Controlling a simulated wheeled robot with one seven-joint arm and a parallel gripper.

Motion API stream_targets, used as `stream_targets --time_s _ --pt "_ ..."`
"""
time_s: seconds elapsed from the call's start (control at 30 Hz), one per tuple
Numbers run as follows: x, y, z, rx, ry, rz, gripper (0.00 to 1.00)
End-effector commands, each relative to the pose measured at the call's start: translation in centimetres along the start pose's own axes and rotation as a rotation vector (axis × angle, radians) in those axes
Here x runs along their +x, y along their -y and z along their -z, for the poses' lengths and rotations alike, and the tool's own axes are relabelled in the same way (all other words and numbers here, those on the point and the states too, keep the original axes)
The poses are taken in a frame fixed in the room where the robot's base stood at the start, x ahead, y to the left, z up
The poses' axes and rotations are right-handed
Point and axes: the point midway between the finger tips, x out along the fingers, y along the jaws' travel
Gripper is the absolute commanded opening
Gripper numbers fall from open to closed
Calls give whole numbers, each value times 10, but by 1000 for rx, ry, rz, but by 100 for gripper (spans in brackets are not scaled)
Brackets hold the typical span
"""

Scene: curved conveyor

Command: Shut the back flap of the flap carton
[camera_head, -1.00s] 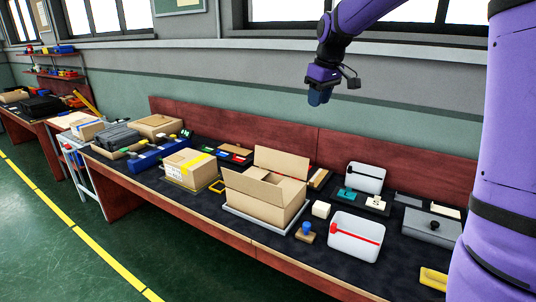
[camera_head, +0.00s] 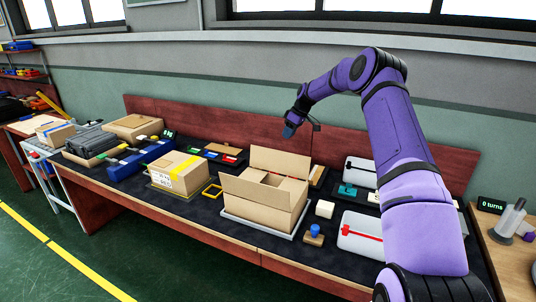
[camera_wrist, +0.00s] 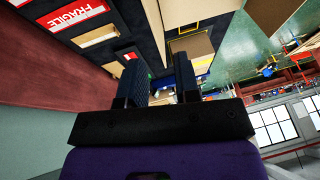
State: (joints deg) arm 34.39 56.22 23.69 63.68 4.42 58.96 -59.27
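The flap carton (camera_head: 262,212) is a brown cardboard box on a pale tray (camera_head: 235,218) in the middle of the bench. Its back flap (camera_head: 280,161) stands up, and its front flap (camera_head: 250,190) is also raised and tilts outward. A cardboard panel shows between them; I cannot tell whether it is a folded side flap. My gripper (camera_head: 290,130) is above and behind the carton, near the bench's red back board, apart from the flap. In the wrist view my gripper (camera_wrist: 158,72) has its two dark fingers spread with nothing between them.
A taped carton (camera_head: 177,174) and a yellow frame (camera_head: 212,191) stand left of the carton. A blue-knobbed stamp (camera_head: 314,234), a white cube (camera_head: 325,209) and white cases (camera_head: 361,235) are to the right. The red back board (camera_head: 210,123) runs behind.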

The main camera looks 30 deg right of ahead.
Motion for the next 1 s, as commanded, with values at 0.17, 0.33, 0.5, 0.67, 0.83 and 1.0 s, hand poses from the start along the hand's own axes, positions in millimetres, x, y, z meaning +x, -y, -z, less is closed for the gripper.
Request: stream_targets --time_s 0.17,0.33,0.5,0.67,0.83,1.0 --pt "13 -14 -9 -2 -15 9 30" --pt "28 -14 -10 -2 -14 12 30" --pt "57 -13 -9 -3 -13 13 30" --pt "85 -13 -9 -3 -13 12 30" --pt "107 -13 -8 -3 -13 11 30" --pt "118 -13 -8 -3 -14 9 30"
